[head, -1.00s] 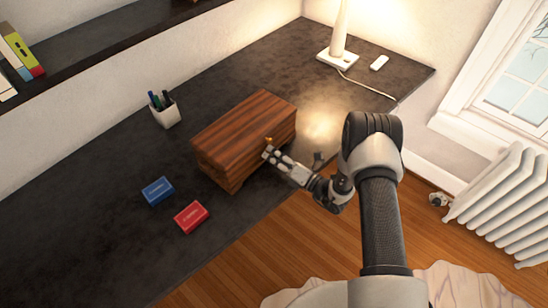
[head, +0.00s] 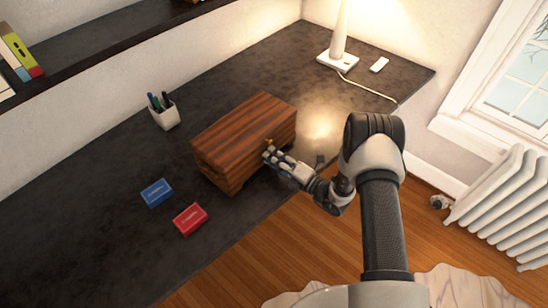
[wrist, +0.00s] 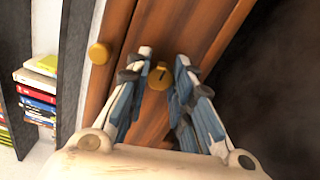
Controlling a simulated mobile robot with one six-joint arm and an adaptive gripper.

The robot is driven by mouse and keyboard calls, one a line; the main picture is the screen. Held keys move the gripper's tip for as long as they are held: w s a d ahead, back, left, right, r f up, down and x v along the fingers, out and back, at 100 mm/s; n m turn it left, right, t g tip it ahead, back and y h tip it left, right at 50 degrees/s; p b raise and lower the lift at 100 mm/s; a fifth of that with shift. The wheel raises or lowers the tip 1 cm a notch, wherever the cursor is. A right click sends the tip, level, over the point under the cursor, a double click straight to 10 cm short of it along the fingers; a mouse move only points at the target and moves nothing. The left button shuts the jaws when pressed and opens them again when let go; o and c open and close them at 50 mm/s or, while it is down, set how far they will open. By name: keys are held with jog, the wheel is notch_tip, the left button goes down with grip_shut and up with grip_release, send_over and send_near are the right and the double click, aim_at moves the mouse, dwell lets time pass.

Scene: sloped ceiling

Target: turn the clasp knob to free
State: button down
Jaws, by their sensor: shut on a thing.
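A wooden box (head: 240,130) with a striped brown grain stands shut on the dark desk. In the wrist view, a round brass clasp knob (wrist: 159,78) with a dark line on its face sits on the box front, between my fingertips. A second, plain brass knob (wrist: 99,53) is on the box to its left. In the head view, a small brass spot (head: 269,142) shows just above my gripper (head: 268,155).
A blue card box (head: 156,193) and a red one (head: 190,219) lie on the desk (head: 90,240) left of the wooden box. A pen cup (head: 165,115) stands behind it. A lamp (head: 338,50) and white remote-like object (head: 379,65) are at the back right.

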jog(key=c, duration=1.4)
grip_release()
jog(key=shift+o, duration=0.2)
jog(key=v, duration=1.2)
